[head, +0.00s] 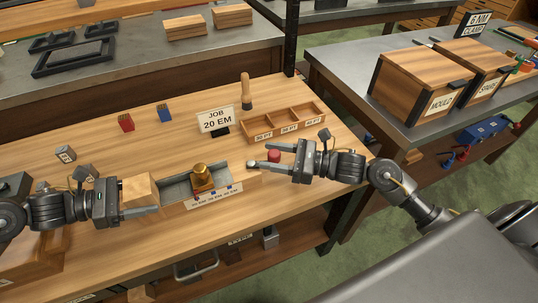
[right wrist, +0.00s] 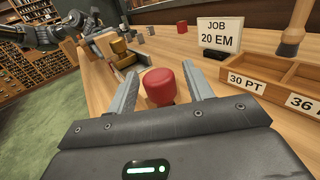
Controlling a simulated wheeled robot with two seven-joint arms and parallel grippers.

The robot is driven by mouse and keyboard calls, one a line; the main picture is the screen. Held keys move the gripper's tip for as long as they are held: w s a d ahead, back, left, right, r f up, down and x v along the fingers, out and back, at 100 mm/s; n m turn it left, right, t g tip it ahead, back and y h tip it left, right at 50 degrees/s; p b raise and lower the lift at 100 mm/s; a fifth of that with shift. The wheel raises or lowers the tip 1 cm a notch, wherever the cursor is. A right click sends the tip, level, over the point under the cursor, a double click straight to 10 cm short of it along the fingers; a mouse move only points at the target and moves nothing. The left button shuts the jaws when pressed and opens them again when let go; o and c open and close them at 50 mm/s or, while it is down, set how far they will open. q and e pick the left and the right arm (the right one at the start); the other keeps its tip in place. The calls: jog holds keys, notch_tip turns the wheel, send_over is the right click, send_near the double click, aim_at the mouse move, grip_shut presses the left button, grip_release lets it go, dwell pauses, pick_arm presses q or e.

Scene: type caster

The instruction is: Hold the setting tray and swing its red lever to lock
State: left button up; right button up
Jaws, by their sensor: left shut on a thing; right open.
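The setting tray (head: 178,188) is a grey trough with a labelled wooden front, lying on the bench with a brass piece (head: 202,176) in it. A light wooden block (head: 138,188) is at its left end. My left gripper (head: 150,197) is shut on this block; its far finger is partly hidden. The lever's red knob (head: 274,156) is at the tray's right end. My right gripper (head: 263,158) is open around the knob. In the right wrist view, the red knob (right wrist: 160,86) stands between the spread fingers (right wrist: 163,76), with gaps seen on both sides.
A "JOB 20 EM" sign (head: 215,121), a three-compartment wooden box (head: 284,122) and an upright wooden-handled tool (head: 246,92) stand behind the tray. Red (head: 126,122) and blue (head: 165,114) blocks are at back left. The bench front edge is close.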

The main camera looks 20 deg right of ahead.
jog(key=c, duration=0.9)
